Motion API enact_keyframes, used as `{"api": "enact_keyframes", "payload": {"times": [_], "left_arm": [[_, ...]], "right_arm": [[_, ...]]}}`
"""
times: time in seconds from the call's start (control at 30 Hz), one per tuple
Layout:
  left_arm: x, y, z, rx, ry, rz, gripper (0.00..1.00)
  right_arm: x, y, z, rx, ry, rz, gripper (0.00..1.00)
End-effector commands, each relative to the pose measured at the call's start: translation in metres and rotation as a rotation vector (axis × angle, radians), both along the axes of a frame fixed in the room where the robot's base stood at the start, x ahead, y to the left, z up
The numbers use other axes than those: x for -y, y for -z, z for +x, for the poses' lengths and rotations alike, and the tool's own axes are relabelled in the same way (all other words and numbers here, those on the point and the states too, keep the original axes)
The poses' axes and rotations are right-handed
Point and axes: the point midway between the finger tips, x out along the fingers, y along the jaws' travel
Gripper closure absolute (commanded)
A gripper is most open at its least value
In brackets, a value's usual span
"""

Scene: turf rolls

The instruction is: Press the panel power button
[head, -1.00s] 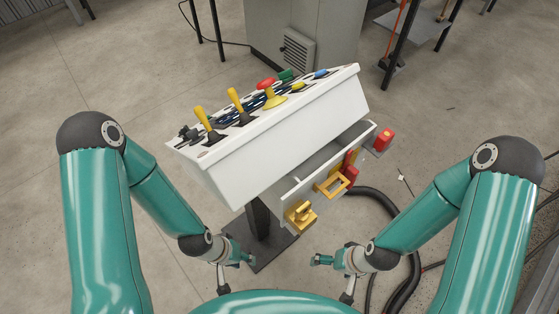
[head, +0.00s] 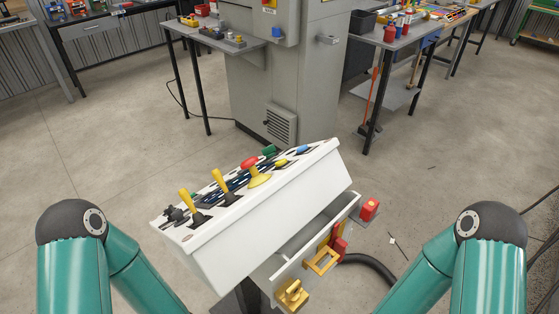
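A white sloped control panel (head: 270,213) stands on a dark post in front of me. Its top carries two yellow levers (head: 221,182), a red mushroom knob on a yellow base (head: 254,169), a green control (head: 269,150), a yellow button (head: 281,162) and a blue button (head: 302,149). Which one is the power button I cannot tell. Below, a tray-like part bears a yellow frame (head: 321,260), a yellow block (head: 292,294) and red parts (head: 369,209). My two arms show only as upper links at the lower left and right; both grippers are out of view.
A grey machine cabinet (head: 265,80) stands behind the panel. Workbenches (head: 420,35) with tools stand at the back right, another (head: 95,25) at the back left. A black hose (head: 370,268) lies at the panel's right. The floor around is mostly clear.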

Motion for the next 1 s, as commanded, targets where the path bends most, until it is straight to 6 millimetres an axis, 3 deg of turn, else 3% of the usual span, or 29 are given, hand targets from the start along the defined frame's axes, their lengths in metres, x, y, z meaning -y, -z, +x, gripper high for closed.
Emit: {"api": "enact_keyframes", "payload": {"times": [0.2,0.43,1.0], "left_arm": [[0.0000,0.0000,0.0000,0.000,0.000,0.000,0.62],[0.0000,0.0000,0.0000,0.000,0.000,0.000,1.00],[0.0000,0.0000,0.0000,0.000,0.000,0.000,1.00]], "right_arm": [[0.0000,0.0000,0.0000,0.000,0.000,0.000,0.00],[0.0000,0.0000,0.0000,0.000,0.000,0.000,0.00],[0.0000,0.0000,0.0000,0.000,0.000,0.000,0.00]]}}
